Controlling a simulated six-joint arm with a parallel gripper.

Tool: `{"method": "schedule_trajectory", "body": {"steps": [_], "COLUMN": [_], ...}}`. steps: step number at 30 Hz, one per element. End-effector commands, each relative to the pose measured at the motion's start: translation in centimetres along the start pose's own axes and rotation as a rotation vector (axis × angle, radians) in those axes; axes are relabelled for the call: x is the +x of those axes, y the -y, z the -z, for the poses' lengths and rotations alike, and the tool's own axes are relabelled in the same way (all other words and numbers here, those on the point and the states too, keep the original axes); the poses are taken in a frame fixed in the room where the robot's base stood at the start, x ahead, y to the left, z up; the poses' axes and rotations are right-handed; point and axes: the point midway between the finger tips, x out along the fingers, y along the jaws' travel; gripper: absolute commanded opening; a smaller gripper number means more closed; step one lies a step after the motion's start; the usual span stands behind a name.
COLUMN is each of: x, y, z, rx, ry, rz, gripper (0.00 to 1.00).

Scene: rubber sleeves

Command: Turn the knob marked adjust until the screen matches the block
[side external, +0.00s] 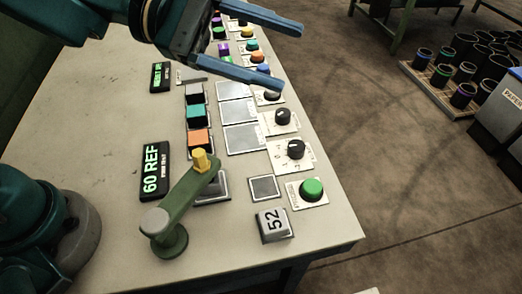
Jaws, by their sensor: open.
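My gripper (291,57) is open and empty, reaching in from the top over the far part of the panel. A lit screen (155,170) reads "60 REF" in green, with smaller unreadable text under it. A grey block (273,225) marked "52" sits near the table's front right corner. Black knobs on white plates run along the right edge: a near one (296,149), a middle one (282,117) and a far one (271,95) close to the lower finger. Their labels are too small to read, so I cannot tell which is marked adjust.
A green button (312,188) is near the right edge. Orange (199,138) and teal (196,112) blocks line the middle. A second screen (160,77) is farther back. The left tabletop is clear.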

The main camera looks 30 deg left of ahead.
Motion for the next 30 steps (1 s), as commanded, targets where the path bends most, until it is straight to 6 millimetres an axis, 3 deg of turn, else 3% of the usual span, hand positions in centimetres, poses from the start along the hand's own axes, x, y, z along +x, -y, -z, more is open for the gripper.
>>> {"method": "schedule_trajectory", "body": {"steps": [6, 9, 13, 19, 30], "x": [2.4, 3.0, 3.6, 4.3, 7.6], "y": [-0.6, 0.8, 3.7, 7.0, 7.0], "z": [9.2, 13.5, 17.6, 19.6, 20.5], "rx": [-0.381, -0.514, -0.629, -0.687, -0.687], "ry": [-0.062, -0.123, -0.199, -0.244, -0.245], "rz": [-0.18, -0.233, -0.243, -0.19, -0.181], "gripper": [0.73, 0.73, 0.73, 0.73, 0.73]}}
